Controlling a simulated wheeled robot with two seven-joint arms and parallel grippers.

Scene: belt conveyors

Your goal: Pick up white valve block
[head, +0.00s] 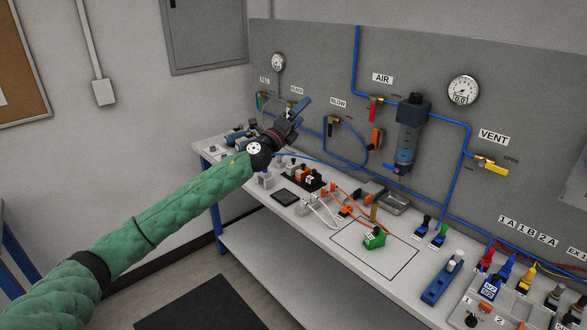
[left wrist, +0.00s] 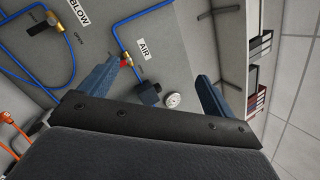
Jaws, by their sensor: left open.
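A small whitish block with white tubes (head: 302,209) lies on the bench, left of the marked rectangle; it looks like the white valve block, but it is too small to be certain. My left gripper (head: 298,110) is raised above the far left part of the bench, up and to the left of this block and apart from it. In the left wrist view its two blue fingers (left wrist: 160,74) are spread with nothing between them. That view faces the wall panel and does not show the white block. My right gripper is not in view.
The bench (head: 405,290) holds a green block (head: 374,238), orange and black blocks (head: 313,180), a metal tray (head: 395,202) and a blue fixture (head: 442,279). Blue hoses, gauges and a filter unit (head: 408,135) hang on the panel behind. The marked rectangle is mostly bare.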

